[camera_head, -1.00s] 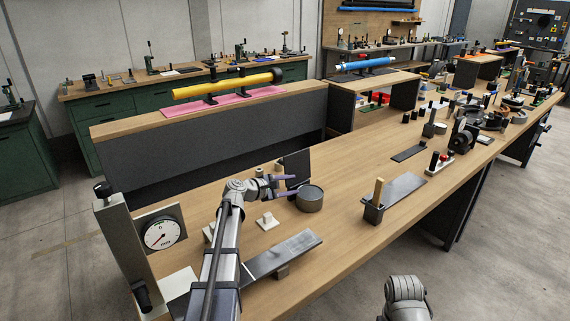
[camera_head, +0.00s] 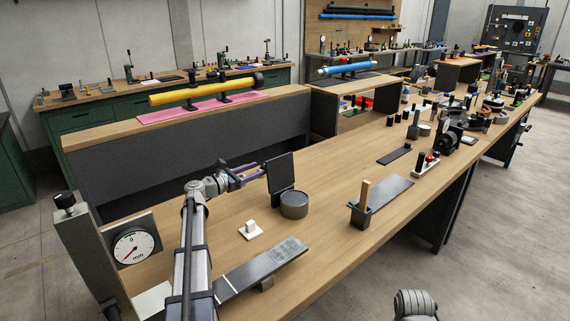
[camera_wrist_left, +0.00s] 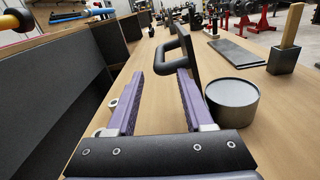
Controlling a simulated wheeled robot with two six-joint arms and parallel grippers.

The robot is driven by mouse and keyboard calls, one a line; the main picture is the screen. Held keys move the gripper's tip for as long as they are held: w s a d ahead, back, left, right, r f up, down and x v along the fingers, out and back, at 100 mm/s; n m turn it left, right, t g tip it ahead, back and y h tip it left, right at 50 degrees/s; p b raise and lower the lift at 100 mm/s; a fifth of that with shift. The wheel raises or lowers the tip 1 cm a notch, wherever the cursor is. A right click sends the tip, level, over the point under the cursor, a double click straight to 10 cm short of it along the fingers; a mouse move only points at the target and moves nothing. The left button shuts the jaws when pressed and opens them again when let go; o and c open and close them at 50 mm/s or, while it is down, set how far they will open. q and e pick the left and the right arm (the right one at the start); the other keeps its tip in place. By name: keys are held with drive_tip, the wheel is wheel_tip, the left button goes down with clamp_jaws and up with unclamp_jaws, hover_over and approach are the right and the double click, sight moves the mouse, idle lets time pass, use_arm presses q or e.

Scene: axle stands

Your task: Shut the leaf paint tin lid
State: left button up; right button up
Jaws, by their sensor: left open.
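The leaf paint tin (camera_head: 293,205) is a round dark grey tin on the wooden bench. Its dark square lid (camera_head: 280,172) stands raised, roughly upright, at the tin's left rear edge. In the left wrist view the tin (camera_wrist_left: 232,102) is right of my fingers, and the lid (camera_wrist_left: 192,45) is nearly edge-on with a black loop handle (camera_wrist_left: 172,46) on its left side. My left gripper (camera_head: 251,174) is open and empty, left of the lid. In the wrist view its purple fingers (camera_wrist_left: 162,75) point toward the handle; contact is not visible.
A white block with a knob (camera_head: 249,230) and a dark flat bar (camera_head: 262,265) lie in front of the tin. A dial gauge (camera_head: 133,245) stands at the left. A holder with a wooden handle (camera_head: 361,208) stands at the right. Bench between tin and holder is clear.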

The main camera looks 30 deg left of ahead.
sight(273, 162)
use_arm(q)
drive_tip(key=shift+w+r, duration=0.15)
drive_tip(key=shift+w, duration=0.1)
drive_tip(key=shift+x, duration=3.9)
drive_tip(key=shift+d, duration=0.1)
clamp_jaws()
